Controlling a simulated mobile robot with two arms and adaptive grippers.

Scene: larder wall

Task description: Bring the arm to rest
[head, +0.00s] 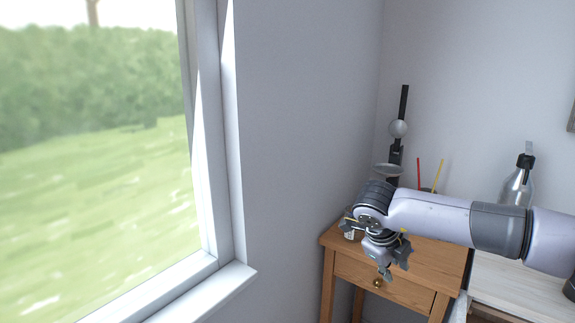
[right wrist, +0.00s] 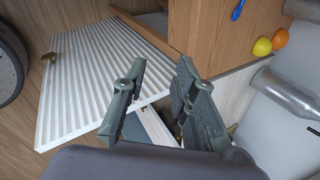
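My right arm comes in from the right in the head view, and its gripper (head: 388,268) hangs in front of the small wooden table's front edge. In the right wrist view the two dark fingers of this gripper (right wrist: 161,72) stand apart with nothing held between them. My left gripper is in neither view.
A silver bottle (head: 518,187) stands to the right. A window (head: 215,150) is at left. The right wrist view shows a white ribbed panel (right wrist: 95,75) and yellow fruit (right wrist: 262,47).

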